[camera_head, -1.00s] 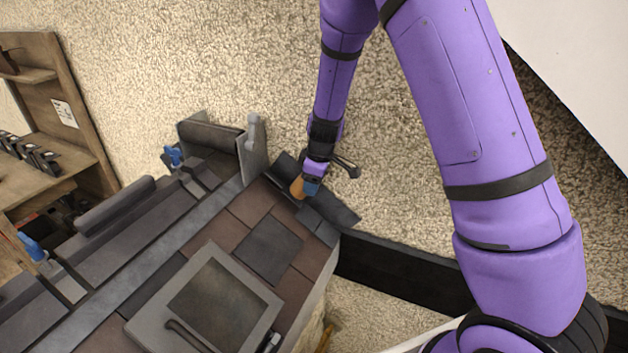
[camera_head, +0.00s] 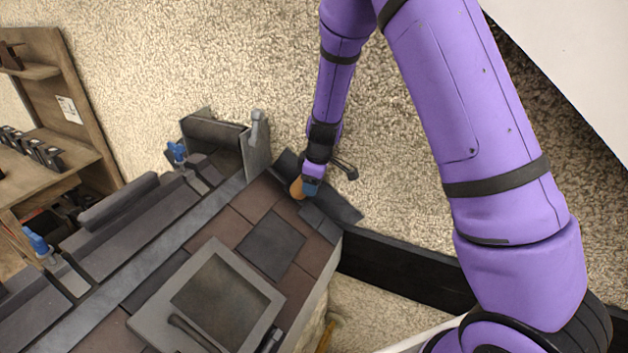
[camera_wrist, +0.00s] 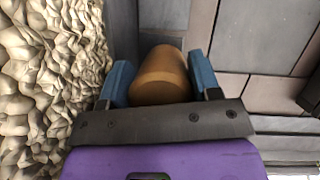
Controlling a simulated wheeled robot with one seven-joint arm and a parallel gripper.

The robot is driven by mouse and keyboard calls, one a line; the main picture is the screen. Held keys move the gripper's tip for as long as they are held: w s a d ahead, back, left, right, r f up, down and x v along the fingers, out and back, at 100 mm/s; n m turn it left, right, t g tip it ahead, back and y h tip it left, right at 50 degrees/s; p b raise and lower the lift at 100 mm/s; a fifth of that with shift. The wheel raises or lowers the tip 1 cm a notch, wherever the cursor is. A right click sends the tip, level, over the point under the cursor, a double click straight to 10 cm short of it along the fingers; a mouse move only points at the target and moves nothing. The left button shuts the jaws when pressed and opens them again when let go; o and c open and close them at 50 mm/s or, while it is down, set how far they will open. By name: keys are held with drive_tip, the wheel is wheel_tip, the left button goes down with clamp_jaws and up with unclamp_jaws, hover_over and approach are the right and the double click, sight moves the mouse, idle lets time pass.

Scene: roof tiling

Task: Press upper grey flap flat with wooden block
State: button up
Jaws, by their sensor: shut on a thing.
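My gripper (camera_head: 308,187) is shut on the orange-brown wooden block (camera_head: 296,188). In the wrist view the block's rounded end (camera_wrist: 162,75) sits between the blue fingertips of my gripper (camera_wrist: 163,84). The block is at the roof's upper right edge, over or against a dark grey flap (camera_head: 338,200) that runs along that edge. My gripper hides part of the flap, and I cannot tell whether the block touches it. In the wrist view a grey strip (camera_wrist: 164,22) lies just beyond the block.
A grey upright bracket (camera_head: 256,150) stands left of my gripper. A framed roof window (camera_head: 220,300) lies among brown and grey tiles (camera_head: 271,245). Blue clamps (camera_head: 176,152) sit along the ridge. A rough stone-textured wall (camera_wrist: 45,80) is close on the left in the wrist view.

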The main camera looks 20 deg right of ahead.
drive_tip(key=shift+w+a+f, duration=0.35)
drive_tip(key=shift+f, duration=0.3)
drive_tip(key=shift+w+a+f, duration=0.3)
drive_tip(key=shift+f, duration=0.35)
idle(0.5)
drive_tip(key=shift+s+d+r, duration=0.55)
drive_tip(key=shift+r, duration=0.55)
drive_tip(key=shift+s+d+r, duration=0.5)
drive_tip(key=shift+r, duration=0.65)
drive_tip(key=shift+s+d+r, duration=0.55)
drive_tip(key=shift+r, duration=0.55)
